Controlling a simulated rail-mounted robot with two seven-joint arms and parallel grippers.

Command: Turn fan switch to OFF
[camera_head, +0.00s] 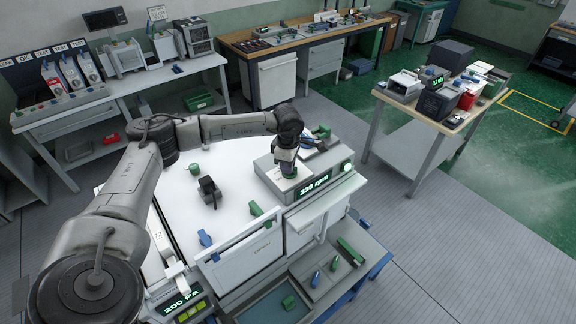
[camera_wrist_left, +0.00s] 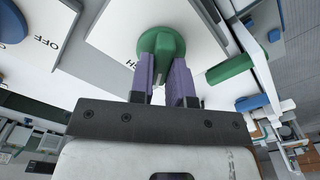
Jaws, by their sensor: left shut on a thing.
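My left gripper (camera_head: 287,172) reaches down onto the top of the box with the lit "330 rpm" display (camera_head: 313,187). In the left wrist view its two purple fingers (camera_wrist_left: 165,72) are shut on a green knob (camera_wrist_left: 160,42), one finger on each side. The knob stands on a white plate (camera_wrist_left: 110,30) with partly hidden lettering. Another white plate (camera_wrist_left: 62,20) marked "OFF" carries a blue knob (camera_wrist_left: 12,24) at the left edge. In the head view my gripper mostly hides the held knob. My right gripper is not in view.
A black part (camera_head: 208,190) stands on the white worktop left of the box. A "200 Pa" display (camera_head: 182,300) is at lower left. Side benches stand behind and at right.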

